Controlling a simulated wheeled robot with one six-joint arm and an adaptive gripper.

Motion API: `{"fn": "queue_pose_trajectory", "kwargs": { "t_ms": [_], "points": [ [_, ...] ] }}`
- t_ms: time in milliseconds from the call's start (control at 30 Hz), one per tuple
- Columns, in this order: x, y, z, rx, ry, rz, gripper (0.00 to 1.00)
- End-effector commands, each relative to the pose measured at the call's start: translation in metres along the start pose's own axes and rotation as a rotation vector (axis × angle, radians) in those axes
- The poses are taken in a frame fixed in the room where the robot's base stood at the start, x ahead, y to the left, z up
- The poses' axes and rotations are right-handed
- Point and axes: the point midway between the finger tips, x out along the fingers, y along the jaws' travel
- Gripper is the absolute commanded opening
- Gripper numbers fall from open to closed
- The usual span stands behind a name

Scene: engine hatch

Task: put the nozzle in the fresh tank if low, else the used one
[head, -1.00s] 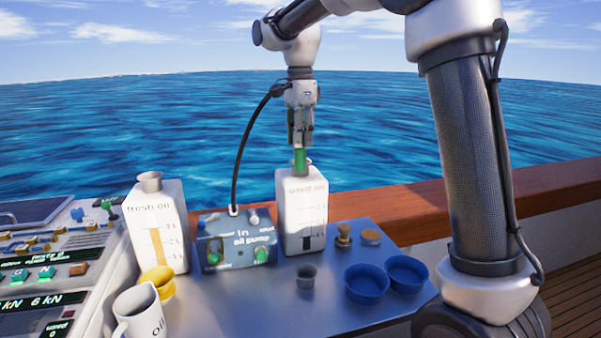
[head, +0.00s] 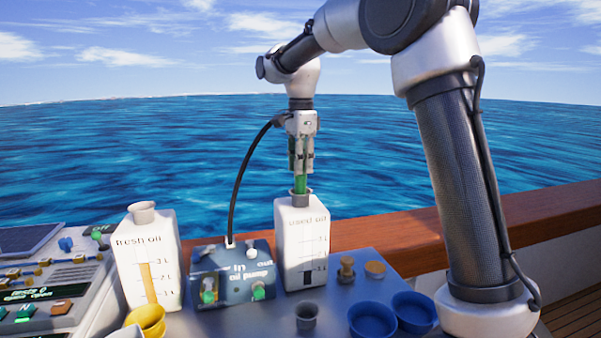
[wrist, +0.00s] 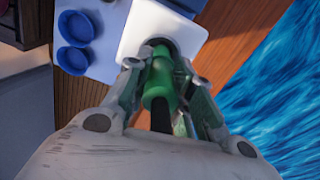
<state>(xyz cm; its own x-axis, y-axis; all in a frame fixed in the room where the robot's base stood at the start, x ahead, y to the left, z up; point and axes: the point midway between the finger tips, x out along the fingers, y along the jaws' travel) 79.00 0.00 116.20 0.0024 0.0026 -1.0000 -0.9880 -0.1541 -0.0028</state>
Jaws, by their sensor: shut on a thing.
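My gripper (head: 301,166) is shut on the green nozzle (head: 300,184), which points down at the neck of the used oil tank (head: 290,245). The nozzle's lower end is hidden at the grey neck; how deep it sits I cannot tell. In the wrist view the nozzle (wrist: 158,80) lies over the tank's dark opening. The used tank's dark bar reaches about its lowest mark. A black hose runs from the gripper to the oil pump (head: 232,272).
Blue bowls (head: 413,312), a small grey cup (head: 306,316) and a cork-coloured lid (head: 376,269) are on the bench at the right. A yellow funnel-like piece (head: 147,320) is at front left. A control panel (head: 55,275) lies far left. A wooden rail (head: 400,225) runs behind.

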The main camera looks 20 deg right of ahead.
Motion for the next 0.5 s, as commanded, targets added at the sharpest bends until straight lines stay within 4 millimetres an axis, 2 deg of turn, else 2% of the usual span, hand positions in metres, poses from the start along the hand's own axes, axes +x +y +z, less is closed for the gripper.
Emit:
{"fn": "queue_pose_trajectory", "kwargs": {
  "t_ms": [133,467,500],
  "points": [
    [0.021,0.001,0.0,0.0,0.0,0.003,0.0],
    [0.024,0.0,0.0,0.0,0.0,0.001,0.0],
    [0.025,0.0,0.0,0.0,0.0,0.002,0.25]
  ]
}}
